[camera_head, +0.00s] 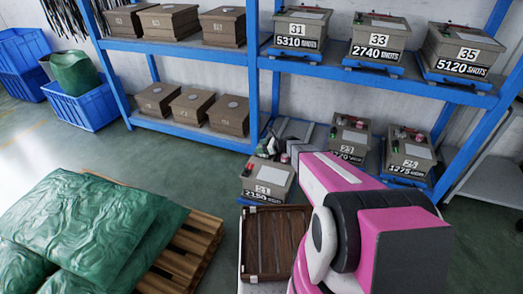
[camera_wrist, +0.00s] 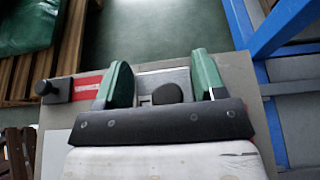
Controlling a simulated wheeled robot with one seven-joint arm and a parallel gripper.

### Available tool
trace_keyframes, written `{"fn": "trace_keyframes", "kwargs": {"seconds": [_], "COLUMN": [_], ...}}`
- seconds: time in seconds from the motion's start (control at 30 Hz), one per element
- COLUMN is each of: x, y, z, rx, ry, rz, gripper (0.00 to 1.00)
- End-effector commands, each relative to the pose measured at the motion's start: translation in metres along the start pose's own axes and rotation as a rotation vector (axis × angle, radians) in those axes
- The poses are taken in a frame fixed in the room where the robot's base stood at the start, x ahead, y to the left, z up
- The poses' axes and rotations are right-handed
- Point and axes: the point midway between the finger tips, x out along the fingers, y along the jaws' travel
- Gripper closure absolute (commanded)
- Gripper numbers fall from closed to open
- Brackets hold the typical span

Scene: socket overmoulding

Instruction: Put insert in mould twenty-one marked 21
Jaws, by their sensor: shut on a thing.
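Mould 21 (camera_head: 267,180) is a grey-brown box with a number plate and a shot count on its front, standing at the lower left end of the right rack. My gripper (camera_head: 268,148) is at its top, partly hidden by my arm. In the wrist view my gripper (camera_wrist: 161,77) has two green fingers above a grey mould top with a red label (camera_wrist: 87,87) and a black knob (camera_wrist: 47,88). It is shut on the insert (camera_wrist: 168,93), a dark rounded piece between the fingers. The insert's lower part is hidden, so its seating in the mould cannot be told.
Two more moulds stand to the right on the lower shelf, one of them mould 25 (camera_head: 409,153). Moulds 31, 33 and 35 (camera_head: 465,52) are above. A brown slatted tray (camera_head: 250,250) lies in front. A blue rack upright (camera_wrist: 268,105) is close on the right.

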Motion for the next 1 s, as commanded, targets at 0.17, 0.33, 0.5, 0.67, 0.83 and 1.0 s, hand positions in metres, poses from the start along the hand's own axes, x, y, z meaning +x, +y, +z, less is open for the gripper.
{"fn": "trace_keyframes", "kwargs": {"seconds": [0.17,0.33,0.5,0.67,0.83,1.0], "x": [0.007,0.007,0.008,0.008,0.008,0.004], "y": [-0.001,0.0,0.0,0.0,0.0,0.0], "z": [-0.016,-0.016,-0.018,-0.019,-0.019,-0.016], "rx": [0.001,0.0,0.001,0.0,0.0,0.001], "ry": [-0.002,-0.002,-0.002,0.0,0.0,0.0], "rz": [0.0,-0.001,0.0,-0.001,0.0,-0.001], "gripper": [0.81,0.81,0.81,0.11,0.11,0.11]}}
